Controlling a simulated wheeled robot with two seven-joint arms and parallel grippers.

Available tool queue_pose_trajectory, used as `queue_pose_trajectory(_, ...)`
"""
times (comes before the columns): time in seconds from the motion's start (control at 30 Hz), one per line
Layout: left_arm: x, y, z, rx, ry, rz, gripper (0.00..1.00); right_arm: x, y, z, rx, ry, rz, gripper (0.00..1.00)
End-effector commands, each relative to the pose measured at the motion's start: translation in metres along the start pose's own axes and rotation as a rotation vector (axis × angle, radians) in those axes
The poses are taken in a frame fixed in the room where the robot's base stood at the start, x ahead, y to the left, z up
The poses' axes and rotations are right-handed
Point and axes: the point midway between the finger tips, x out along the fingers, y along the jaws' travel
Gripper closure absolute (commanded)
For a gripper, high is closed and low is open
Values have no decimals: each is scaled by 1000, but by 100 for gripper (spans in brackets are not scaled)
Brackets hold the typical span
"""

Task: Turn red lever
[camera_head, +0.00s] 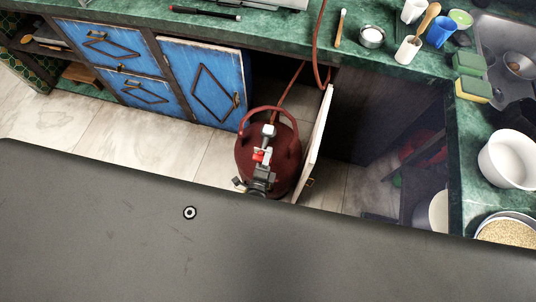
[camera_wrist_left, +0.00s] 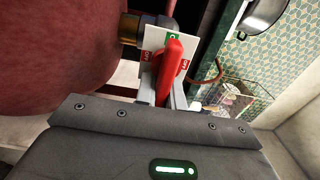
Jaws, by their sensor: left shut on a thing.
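The red lever (camera_head: 259,156) sits on the valve at the top of a dark red gas cylinder (camera_head: 248,158), which stands on the floor in the cabinet opening. My left gripper (camera_head: 262,168) reaches the valve and is shut on the red lever. In the left wrist view the red lever (camera_wrist_left: 171,66) stands between the two fingers, in front of a white plate with red and green labels (camera_wrist_left: 173,37). The cylinder (camera_wrist_left: 50,50) fills the upper left of that view. My right gripper is not in view.
An open cabinet door (camera_head: 316,145) stands just right of the cylinder. Blue cabinet fronts (camera_head: 203,80) are to its left. A red hose (camera_head: 292,86) runs up from the cylinder to the green counter (camera_head: 270,35). Tiled floor (camera_head: 100,125) is clear at the left.

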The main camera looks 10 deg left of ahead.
Motion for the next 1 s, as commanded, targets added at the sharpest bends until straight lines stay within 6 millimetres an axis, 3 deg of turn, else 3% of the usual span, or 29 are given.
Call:
queue_pose_trajectory(0.03,0,0,1,1,-1,0,100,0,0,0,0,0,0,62)
queue_pose_trajectory(0.07,0,0,1,1,-1,0,86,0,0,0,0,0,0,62)
queue_pose_trajectory(0.2,0,0,0,0,-1,0,67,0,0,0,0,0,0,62)
queue_pose_trajectory(0.57,-6,0,0,0,-1,1,67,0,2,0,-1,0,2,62)
queue_pose_trajectory(1.0,-84,1,0,-1,-1,2,67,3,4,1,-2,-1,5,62)
